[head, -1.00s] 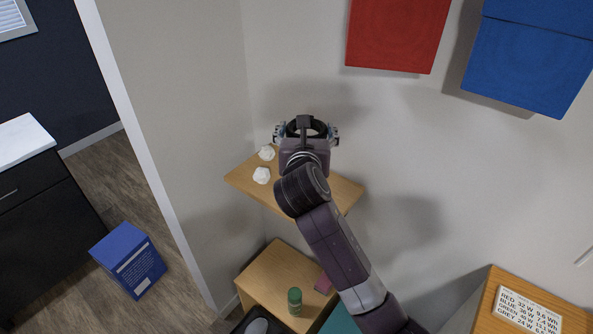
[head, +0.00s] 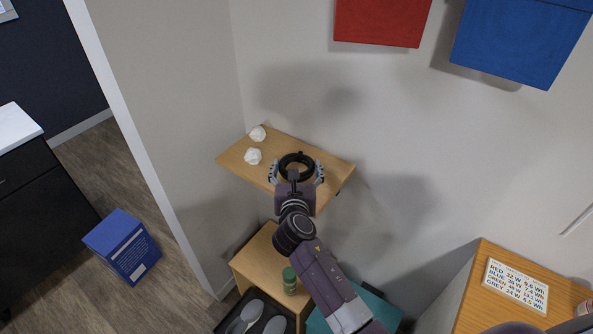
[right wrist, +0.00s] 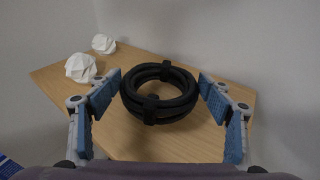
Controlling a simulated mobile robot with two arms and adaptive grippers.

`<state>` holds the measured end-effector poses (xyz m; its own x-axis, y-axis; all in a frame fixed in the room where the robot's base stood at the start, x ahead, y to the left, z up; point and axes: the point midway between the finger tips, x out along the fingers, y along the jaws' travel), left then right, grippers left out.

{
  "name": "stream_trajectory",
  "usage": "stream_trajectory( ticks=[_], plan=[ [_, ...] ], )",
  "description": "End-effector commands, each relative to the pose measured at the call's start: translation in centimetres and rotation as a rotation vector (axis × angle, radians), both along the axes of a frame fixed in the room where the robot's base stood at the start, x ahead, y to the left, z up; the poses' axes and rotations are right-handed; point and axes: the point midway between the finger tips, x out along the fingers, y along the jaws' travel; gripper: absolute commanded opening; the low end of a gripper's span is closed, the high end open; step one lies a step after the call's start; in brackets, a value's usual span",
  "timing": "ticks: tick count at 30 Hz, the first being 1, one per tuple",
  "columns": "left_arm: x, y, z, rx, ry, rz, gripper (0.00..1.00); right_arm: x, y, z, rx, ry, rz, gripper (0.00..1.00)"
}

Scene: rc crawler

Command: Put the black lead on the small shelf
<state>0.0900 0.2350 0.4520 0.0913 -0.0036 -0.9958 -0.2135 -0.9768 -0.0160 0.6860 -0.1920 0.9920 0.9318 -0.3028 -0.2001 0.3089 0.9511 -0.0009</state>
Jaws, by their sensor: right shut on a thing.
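The black lead (head: 297,156) is a coil with straps around it. It also shows in the right wrist view (right wrist: 150,112), between the fingers. I cannot tell whether the coil touches the board. The bare board also shows in the right wrist view (right wrist: 170,146). My left gripper is not in view.
Two crumpled white paper balls (head: 253,156) (head: 258,133) lie on the shelf's left part. Walls stand behind and left of it. Below are a wooden cabinet (head: 255,258) and a green can (head: 289,281). A blue box (head: 123,247) stands on the floor.

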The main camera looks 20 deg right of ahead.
Motion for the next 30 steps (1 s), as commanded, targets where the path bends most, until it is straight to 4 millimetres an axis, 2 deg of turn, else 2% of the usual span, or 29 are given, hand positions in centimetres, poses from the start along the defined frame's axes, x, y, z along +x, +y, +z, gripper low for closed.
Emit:
stream_trajectory(
  ticks=[3,14,15,19,30],
  plan=[
    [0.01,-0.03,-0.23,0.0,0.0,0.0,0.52,0.01,0.06,-0.97,0.0,-0.001,0.002,0.44],
    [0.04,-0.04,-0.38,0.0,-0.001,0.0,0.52,0.02,0.03,-1.29,0.0,-0.002,0.001,0.44],
    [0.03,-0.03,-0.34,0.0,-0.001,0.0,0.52,0.01,0.03,-1.34,0.0,-0.001,0.001,0.75],
    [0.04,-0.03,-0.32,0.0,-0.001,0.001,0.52,0.01,0.03,-1.3,0.0,-0.001,0.001,0.89],
    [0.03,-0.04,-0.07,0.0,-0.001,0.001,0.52,-0.03,0.05,-0.82,0.002,-0.002,0.001,0.9]
  ],
)
